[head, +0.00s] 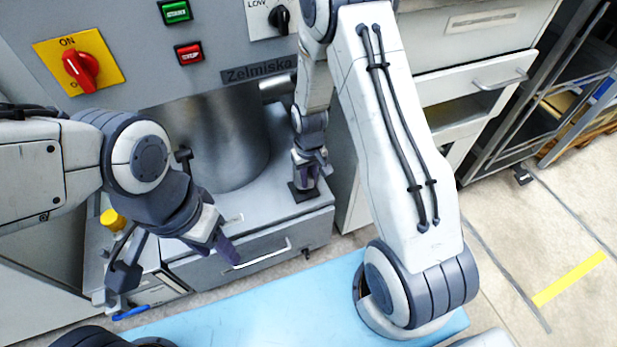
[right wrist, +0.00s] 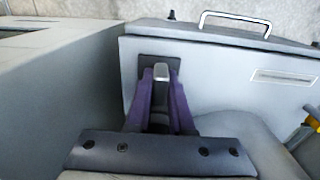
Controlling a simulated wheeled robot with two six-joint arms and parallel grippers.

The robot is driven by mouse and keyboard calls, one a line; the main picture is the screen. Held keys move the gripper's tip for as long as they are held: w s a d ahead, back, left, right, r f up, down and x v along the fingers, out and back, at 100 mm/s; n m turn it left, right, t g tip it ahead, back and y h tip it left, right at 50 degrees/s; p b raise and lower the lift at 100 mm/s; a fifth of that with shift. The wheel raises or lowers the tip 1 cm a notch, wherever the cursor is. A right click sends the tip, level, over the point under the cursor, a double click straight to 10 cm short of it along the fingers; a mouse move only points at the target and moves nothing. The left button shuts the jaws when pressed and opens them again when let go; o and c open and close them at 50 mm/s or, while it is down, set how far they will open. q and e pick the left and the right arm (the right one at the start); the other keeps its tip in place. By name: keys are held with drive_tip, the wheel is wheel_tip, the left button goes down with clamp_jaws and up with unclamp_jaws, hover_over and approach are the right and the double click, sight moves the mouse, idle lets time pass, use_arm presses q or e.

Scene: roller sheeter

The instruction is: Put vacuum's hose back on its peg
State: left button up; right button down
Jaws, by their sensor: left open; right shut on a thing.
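No vacuum hose that I can make out shows in either view. My right gripper (head: 307,170) is at the right end of the machine's ledge. In the right wrist view its purple fingers (right wrist: 160,100) are shut on a short dark post with a light grey tip (right wrist: 161,73). The post stands at a black square plate (head: 302,191) on the ledge; I cannot tell whether it is the peg. My left gripper (head: 216,238) is open, with purple fingers pointing down in front of the machine's drawer. I see nothing held between them.
The grey machine has a red switch (head: 81,70), a steel cylinder (head: 222,135) and a drawer handle (head: 262,255) below. A yellow cap (head: 112,219) is at the left. A light blue mat (head: 270,308) lies on the floor. Cabinets and a dark rack (head: 535,105) stand at the right.

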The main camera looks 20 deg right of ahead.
drive_tip(key=shift+f, duration=0.4)
drive_tip(key=shift+f+b, duration=0.25)
drive_tip(key=shift+b, duration=0.05)
drive_tip(key=shift+f+b, duration=0.45)
drive_tip(key=shift+f, duration=0.45)
idle(1.0)
drive_tip(key=c, duration=0.7)
unclamp_jaws()
wheel_tip(320, 180, up, 10)
drive_tip(key=p, duration=0.3)
drive_tip(key=shift+r+p, duration=0.25)
drive_tip(key=shift+p, duration=0.1)
